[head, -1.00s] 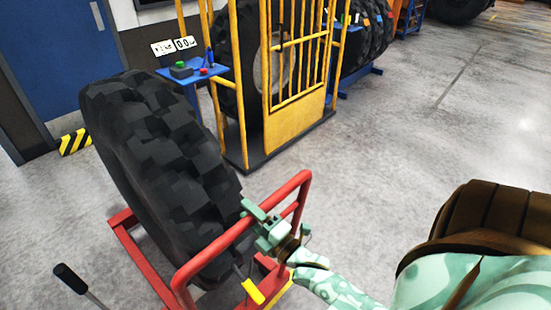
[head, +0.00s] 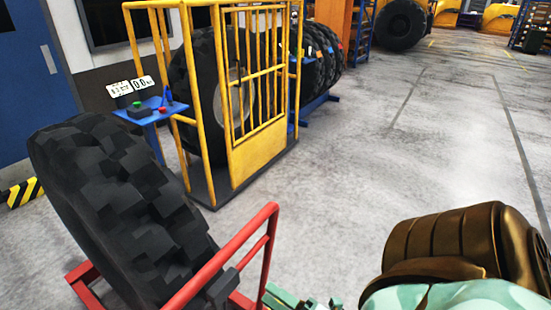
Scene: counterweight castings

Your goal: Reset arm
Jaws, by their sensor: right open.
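My right gripper (head: 284,299) is pale green and shows only in part at the bottom edge of the head view. It is open, just right of the red tubular handle (head: 232,253) of a low red cart. I cannot tell whether it touches the red tube. Part of my right arm shows at the bottom right. My left gripper is out of view.
A big black tyre (head: 120,205) leans on the red cart at the left. Behind it stand a yellow cage (head: 262,152) with another tyre inside and a blue stand (head: 153,112) with buttons. Open grey floor (head: 370,165) lies to the right.

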